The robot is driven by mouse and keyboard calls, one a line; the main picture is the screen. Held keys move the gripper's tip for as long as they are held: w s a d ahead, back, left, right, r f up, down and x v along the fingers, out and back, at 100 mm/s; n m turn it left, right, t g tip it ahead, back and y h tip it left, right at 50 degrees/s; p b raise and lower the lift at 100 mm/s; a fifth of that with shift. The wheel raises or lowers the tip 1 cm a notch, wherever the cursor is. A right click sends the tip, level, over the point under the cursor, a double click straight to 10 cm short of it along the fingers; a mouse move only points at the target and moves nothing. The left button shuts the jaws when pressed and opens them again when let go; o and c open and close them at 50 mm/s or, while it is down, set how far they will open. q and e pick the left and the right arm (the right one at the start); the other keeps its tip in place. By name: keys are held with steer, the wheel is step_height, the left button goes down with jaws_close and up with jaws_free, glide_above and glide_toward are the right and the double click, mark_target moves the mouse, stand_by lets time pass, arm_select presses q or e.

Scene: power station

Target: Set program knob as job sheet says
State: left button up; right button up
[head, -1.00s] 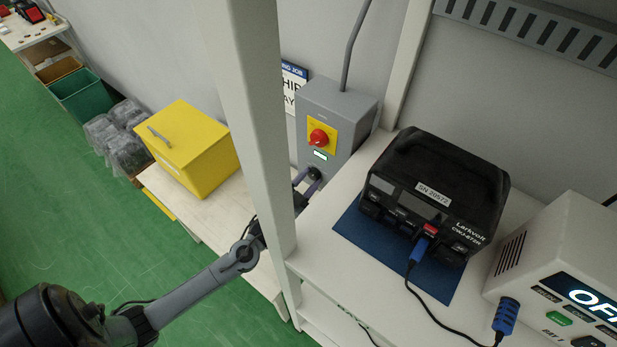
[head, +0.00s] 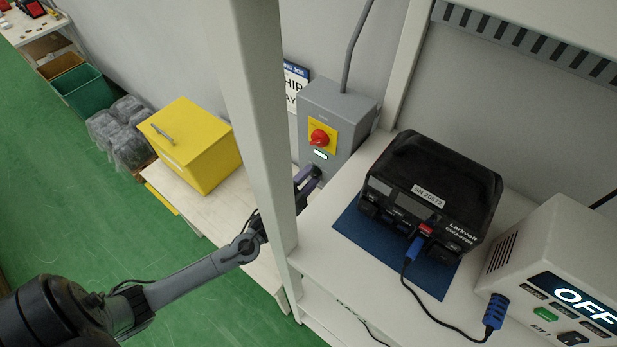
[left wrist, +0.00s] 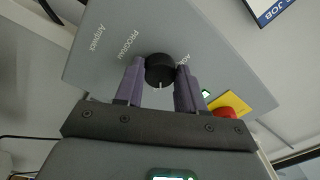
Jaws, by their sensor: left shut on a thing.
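The program knob (left wrist: 159,69) is a round black dial with a pale pointer line, on the grey control box (head: 338,108). The word PROGRAM is printed beside it in the left wrist view, with other lettering partly hidden. My left gripper (left wrist: 160,77) is shut on the knob, one purple finger on each side. In the head view the left gripper (head: 309,178) is at the box's lower front, partly behind the white post. A job sign (head: 294,84) on the wall is partly hidden by the post and box. My right gripper is out of view.
A red rotary switch (head: 319,137) on a yellow plate is above the knob, with a small lit display below it. A white post (head: 262,130) stands close to my left arm. A yellow box (head: 192,146), black charger (head: 430,190) and white OFF unit (head: 560,270) stand nearby.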

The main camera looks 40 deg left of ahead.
arm_select(q)
steer(key=o, duration=1)
steer(key=shift+o, duration=0.2)
steer(key=s+b, duration=0.1)
steer(key=s, duration=0.9)
steer(key=shift+s+d+f, duration=0.15)
steer(key=shift+s+f, duration=0.2)
steer(key=shift+f, duration=0.05)
